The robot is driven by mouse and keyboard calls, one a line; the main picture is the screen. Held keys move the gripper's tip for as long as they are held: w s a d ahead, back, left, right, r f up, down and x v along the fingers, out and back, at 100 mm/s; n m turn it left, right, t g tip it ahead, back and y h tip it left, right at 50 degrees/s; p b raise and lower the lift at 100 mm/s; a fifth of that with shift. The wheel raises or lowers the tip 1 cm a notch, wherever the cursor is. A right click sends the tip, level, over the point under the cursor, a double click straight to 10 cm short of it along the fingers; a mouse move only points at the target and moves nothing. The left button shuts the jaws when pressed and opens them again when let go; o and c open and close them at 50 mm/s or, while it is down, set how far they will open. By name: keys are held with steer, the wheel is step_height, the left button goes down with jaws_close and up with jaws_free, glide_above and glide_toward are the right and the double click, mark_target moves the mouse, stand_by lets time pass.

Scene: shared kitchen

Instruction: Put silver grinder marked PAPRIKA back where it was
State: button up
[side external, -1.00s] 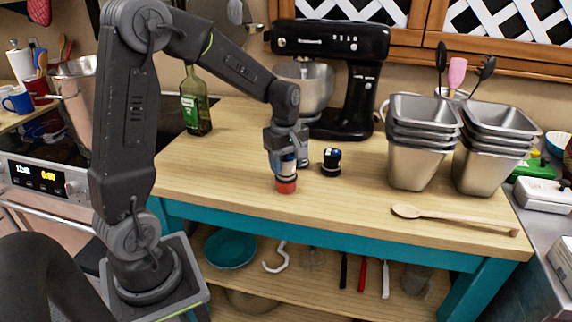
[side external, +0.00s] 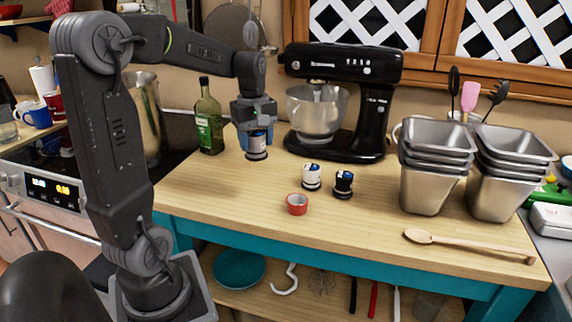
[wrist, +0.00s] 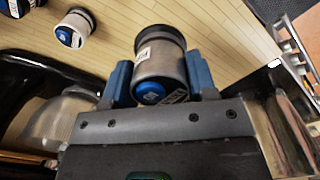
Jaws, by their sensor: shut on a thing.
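My gripper (side external: 256,126) is shut on a silver grinder (side external: 257,145) with a dark base and a blue top. It holds the grinder about upright over the back left of the wooden table, near the green bottle. In the wrist view the grinder (wrist: 160,62) sits between the two blue fingers; its label is too small to read.
The green bottle (side external: 208,122) stands just left of my gripper. A black stand mixer (side external: 375,110) is behind the grinders. Stacked metal pans (side external: 430,180) and a wooden spoon (side external: 465,243) are at right. The table's front left (side external: 225,195) is clear.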

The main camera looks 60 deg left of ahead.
steer(key=w+d+f, duration=0.3)
steer(key=w+d, duration=0.2)
steer(key=w+d+f, duration=0.3)
steer(key=w+d, duration=0.1)
steer(key=d, duration=0.1)
steer(key=w+d+f, duration=0.3)
steer(key=w+d, duration=0.2)
steer(key=d, duration=0.1)
steer(key=shift+w+f, duration=0.2)
steer(key=shift+w, duration=0.15)
steer(key=shift+f, duration=2.1)
steer(key=o, duration=1.2)
steer(key=shift+f, duration=0.15)
